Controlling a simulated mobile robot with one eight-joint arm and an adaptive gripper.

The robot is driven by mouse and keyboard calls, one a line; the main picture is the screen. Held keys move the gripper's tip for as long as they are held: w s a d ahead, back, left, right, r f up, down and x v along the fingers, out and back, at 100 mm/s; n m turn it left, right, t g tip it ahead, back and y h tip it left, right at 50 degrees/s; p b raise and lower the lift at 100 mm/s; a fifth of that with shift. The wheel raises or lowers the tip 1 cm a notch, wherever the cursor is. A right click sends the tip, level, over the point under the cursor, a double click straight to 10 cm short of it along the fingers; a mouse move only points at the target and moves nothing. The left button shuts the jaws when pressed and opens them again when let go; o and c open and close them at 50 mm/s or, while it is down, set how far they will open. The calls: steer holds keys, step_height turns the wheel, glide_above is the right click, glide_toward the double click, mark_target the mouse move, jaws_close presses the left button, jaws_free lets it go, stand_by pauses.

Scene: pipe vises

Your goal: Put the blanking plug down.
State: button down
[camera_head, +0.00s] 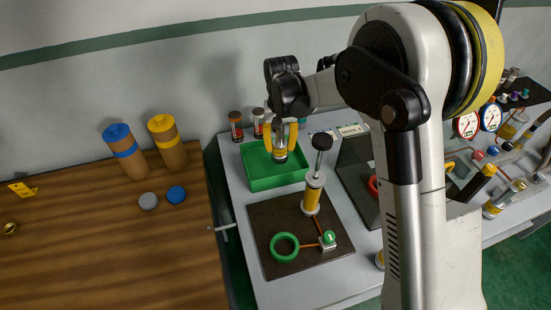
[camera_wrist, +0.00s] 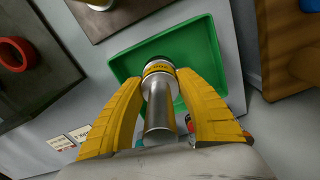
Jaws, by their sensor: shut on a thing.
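My gripper (camera_head: 281,143) is shut on the blanking plug (camera_head: 280,152), a silver cylinder with a yellow labelled band and a dark end. In the wrist view the plug (camera_wrist: 158,98) sits between the two yellow fingers of my gripper (camera_wrist: 159,100), with its dark end pointing into the picture. A green tray (camera_head: 258,181) lies under the gripper in the head view. In the wrist view the green tray (camera_wrist: 205,42) is behind the plug's far end. I cannot tell whether the plug touches the tray floor.
A dark board (camera_head: 260,235) with a yellow upright pump, a green ring (camera_head: 284,246) and a green knob lies in front of the tray. Two dark-topped jars (camera_head: 236,126) stand behind it. A wooden table (camera_head: 100,240) with blue and yellow capped cylinders is at left. A dark tray (camera_head: 357,165) is at right.

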mark_target(276, 156)
steer(key=shift+a+f, duration=0.4)
steer(key=shift+a, duration=0.2)
step_height(276, 156, down, 4)
steer(key=shift+b, duration=0.75)
steer(key=shift+r, duration=0.1)
steer(key=c, duration=0.9)
jaws_free()
steer(key=shift+o, duration=0.2)
